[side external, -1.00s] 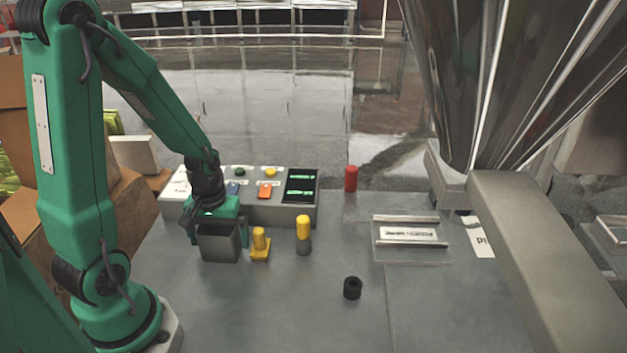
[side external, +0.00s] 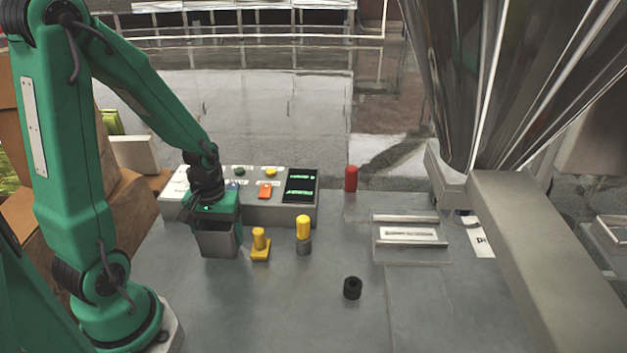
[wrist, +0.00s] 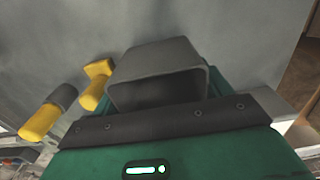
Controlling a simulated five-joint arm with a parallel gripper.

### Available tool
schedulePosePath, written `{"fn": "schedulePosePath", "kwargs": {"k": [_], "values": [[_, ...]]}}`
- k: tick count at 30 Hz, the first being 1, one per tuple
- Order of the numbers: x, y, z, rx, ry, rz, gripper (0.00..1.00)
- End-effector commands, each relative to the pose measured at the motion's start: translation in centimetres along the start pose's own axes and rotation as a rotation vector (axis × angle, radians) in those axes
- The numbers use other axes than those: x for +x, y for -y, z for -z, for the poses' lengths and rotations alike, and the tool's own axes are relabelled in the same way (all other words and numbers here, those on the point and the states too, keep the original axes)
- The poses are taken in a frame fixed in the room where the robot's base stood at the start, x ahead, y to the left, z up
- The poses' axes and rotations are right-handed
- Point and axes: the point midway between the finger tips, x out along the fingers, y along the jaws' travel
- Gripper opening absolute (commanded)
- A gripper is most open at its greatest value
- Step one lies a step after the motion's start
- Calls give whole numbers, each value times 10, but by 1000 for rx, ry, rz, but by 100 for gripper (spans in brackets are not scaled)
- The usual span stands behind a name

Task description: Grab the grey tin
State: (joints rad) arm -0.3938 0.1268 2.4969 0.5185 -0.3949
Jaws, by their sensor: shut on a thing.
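The grey tin (side external: 219,243) is a square, open-topped container at the left of the work surface, in front of the control box. My green gripper (side external: 212,212) is above it and shut on its upper part. In the wrist view the tin (wrist: 158,64) shows its dark open mouth, close against the gripper's green body and dark edge. The fingertips are largely hidden there. I cannot tell whether the tin's base touches the surface.
Right of the tin stand a yellow stamp-like piece (side external: 259,243) and a yellow-and-grey cylinder (side external: 303,234). The control box (side external: 265,212) with buttons is just behind. A black ring (side external: 352,288) and red cylinder (side external: 351,179) stand further right. Cardboard boxes (side external: 130,205) are at left.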

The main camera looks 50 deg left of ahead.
Motion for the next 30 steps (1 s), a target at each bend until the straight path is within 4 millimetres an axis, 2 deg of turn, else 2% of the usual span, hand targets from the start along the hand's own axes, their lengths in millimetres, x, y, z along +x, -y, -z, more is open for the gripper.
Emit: {"fn": "schedulePosePath", "kwargs": {"k": [9, 30], "values": [[-30, -2, -1, 2, -5, -2, 54], [-82, -55, -74, 5, -3, -2, 54]]}}
